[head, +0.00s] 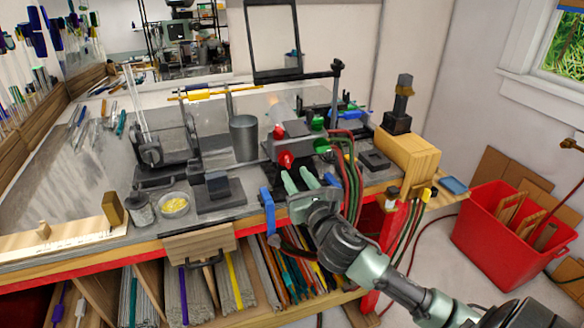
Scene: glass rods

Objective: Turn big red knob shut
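The big red knob (285,160) is on the front of a grey torch burner (290,130) near the front edge of the workbench. My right gripper (297,173) reaches in from the lower right. Its pale green fingers are apart with nothing seen between them. Their tips are just below and right of the knob; I cannot tell whether they touch it. The knob's face is small in view, and its turn angle cannot be read. My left gripper is not in view.
Green knobs (322,146) and red and green hoses (352,170) are close by on the right. A grey metal cup (244,138) stands left of the burner. A wooden block (408,153) is at the bench's right end. A red bin (505,228) stands on the floor.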

